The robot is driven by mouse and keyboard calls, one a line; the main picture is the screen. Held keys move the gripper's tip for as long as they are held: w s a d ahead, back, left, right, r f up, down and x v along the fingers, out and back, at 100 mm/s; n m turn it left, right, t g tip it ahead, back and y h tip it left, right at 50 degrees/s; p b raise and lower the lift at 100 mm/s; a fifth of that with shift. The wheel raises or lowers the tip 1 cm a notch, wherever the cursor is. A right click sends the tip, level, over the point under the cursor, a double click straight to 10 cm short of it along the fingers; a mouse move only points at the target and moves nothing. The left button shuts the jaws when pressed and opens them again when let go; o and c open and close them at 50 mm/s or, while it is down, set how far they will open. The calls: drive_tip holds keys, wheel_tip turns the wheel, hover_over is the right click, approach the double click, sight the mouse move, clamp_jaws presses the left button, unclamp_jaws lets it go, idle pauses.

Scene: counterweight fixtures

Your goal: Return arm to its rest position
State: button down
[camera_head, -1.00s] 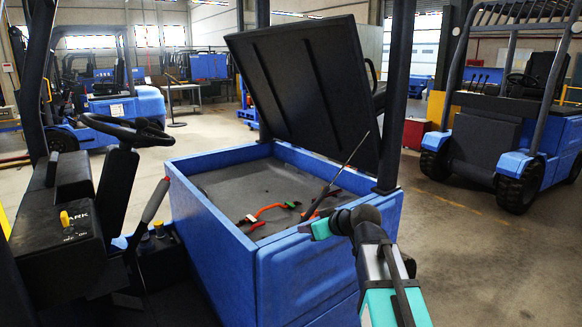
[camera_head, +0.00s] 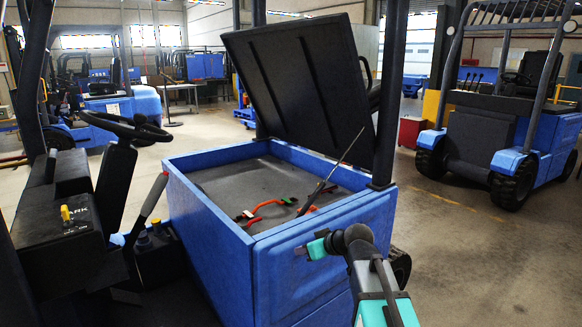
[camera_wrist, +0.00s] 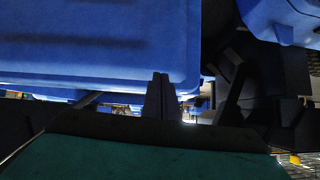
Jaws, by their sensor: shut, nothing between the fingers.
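My arm (camera_head: 375,285) reaches up from the bottom right in the head view. My gripper (camera_head: 302,250) is at its end, in front of the blue compartment's near right side and below its rim. In the wrist view my gripper (camera_wrist: 160,90) shows as two dark fingers pressed together, shut and empty, against a background of blue panel (camera_wrist: 90,50). Whether the fingers touch the panel cannot be told.
The open blue compartment (camera_head: 208,212) holds orange-red cables (camera_head: 268,204) and a thin dark rod. Its black lid (camera_head: 300,80) is raised. The steering wheel (camera_head: 125,127) and console stand left. Another forklift (camera_head: 500,140) is at right, with open floor before it.

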drive_tip(key=s+d+f+m+g+h+b, duration=0.15)
drive_tip(key=s+f, duration=0.45)
drive_tip(key=f, duration=0.8)
drive_tip(key=s+d+f+g, duration=0.1)
drive_tip(key=s+f+g, duration=0.35)
drive_tip(key=f, duration=0.85)
drive_tip(key=s+d+f+m+g+h+b, duration=0.15)
drive_tip(key=s+f, duration=0.55)
drive_tip(key=f, duration=0.7)
drive_tip(key=s+d+f+m+g+h, duration=0.1)
drive_tip(key=s+f, duration=0.4)
drive_tip(key=s, duration=0.5)
drive_tip(key=s+d+f+m+g+h, duration=0.1)
drive_tip(key=s+d+f+g, duration=0.2)
drive_tip(key=s, duration=0.7)
drive_tip(key=s+d+f+m+g+h, duration=0.1)
drive_tip(key=s+d+f+m+g, duration=0.1)
drive_tip(key=s+d+f, duration=0.3)
drive_tip(key=s+f, duration=0.3)
drive_tip(key=s, duration=0.2)
drive_tip(key=shift+s+d+f+h+b, duration=0.2)
drive_tip(key=shift+d+f+h+b, duration=0.05)
drive_tip(key=shift+h+b, duration=0.15)
